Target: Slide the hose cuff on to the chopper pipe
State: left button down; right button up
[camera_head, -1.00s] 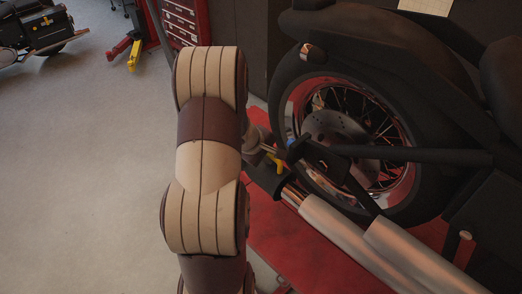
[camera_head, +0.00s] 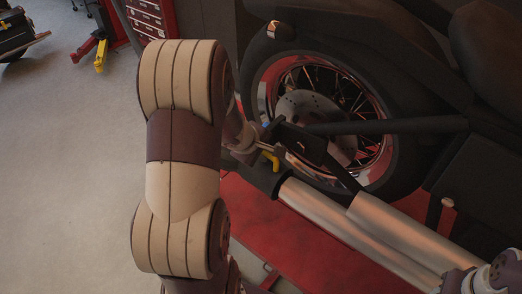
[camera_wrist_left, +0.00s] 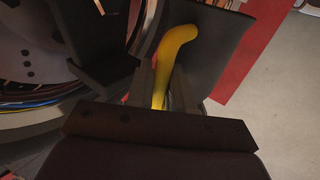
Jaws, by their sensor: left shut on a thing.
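The hose cuff (camera_head: 262,179) is a black sleeve with a yellow handle (camera_head: 270,161). My left gripper (camera_head: 266,148) is at its upper side, partly hidden by my own wrist. In the left wrist view, my left gripper (camera_wrist_left: 163,88) is shut on the yellow handle (camera_wrist_left: 178,50), and the black cuff (camera_wrist_left: 215,42) lies just beyond. The chopper pipe (camera_head: 322,209) is a silver tube running down to the right. The cuff meets the pipe's upper left end in line with it; how far it overlaps is unclear. My right gripper does not show, only part of the right arm at the lower right.
The chopper's rear wheel (camera_head: 320,115) stands right behind the cuff, and a second silver pipe (camera_head: 400,232) runs beside the first. A red lift platform (camera_head: 290,250) lies below. A red tool chest (camera_head: 152,17) stands at the back. The floor at left is clear.

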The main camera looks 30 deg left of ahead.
pick_arm(q)
jog(key=c, duration=0.9)
grip_release()
jog(key=p+v, duration=0.3)
jog(key=v, duration=0.9)
jog(key=shift+s+r, duration=0.2)
jog(key=shift+r, duration=0.15)
